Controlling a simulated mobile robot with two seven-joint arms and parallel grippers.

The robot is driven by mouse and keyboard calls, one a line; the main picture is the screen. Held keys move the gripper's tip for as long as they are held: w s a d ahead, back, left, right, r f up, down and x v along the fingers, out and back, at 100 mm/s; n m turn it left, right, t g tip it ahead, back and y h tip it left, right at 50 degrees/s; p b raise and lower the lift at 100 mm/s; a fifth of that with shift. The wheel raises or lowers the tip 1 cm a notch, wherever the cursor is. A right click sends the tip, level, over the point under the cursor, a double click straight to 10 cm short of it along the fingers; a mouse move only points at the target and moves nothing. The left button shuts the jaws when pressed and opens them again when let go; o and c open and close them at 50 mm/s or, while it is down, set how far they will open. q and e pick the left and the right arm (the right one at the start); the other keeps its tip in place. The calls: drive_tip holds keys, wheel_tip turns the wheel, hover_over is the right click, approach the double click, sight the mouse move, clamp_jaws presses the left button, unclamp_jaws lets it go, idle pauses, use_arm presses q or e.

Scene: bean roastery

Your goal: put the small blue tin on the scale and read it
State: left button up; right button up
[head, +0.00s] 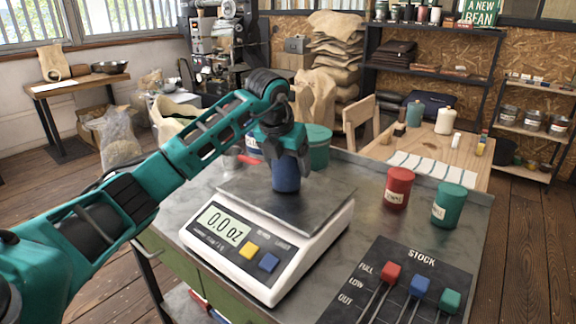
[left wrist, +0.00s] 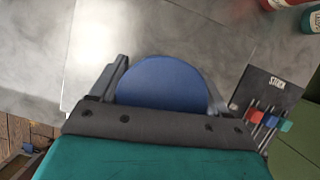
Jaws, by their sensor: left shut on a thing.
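The small blue tin (head: 286,181) is upright between the fingers of my left gripper (head: 288,160), over the metal plate of the white scale (head: 262,284). I cannot tell whether its base touches the plate. The scale's display (head: 223,221) reads 0.0 oz. In the left wrist view, the tin's round blue top (left wrist: 162,84) sits between the two fingers. The gripper hides part of the tin. My right gripper is in neither view.
A red tin (head: 398,188) and a green tin (head: 449,206) stand right of the scale. A larger green tin (head: 318,148) is behind the gripper. A stock board (head: 420,262) with red, blue and green sliders lies at the front right. Bare metal counter lies between.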

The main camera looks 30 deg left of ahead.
use_arm(q)
drive_tip(key=shift+f, duration=0.25)
drive_tip(key=shift+f, duration=0.1)
drive_tip(key=o, duration=1.1)
drive_tip(key=shift+s+r, duration=0.1)
drive_tip(key=shift+r, duration=0.4)
drive_tip(key=v, duration=1.1)
drive_tip(key=shift+p, duration=0.35)
drive_tip(key=shift+s, duration=0.2)
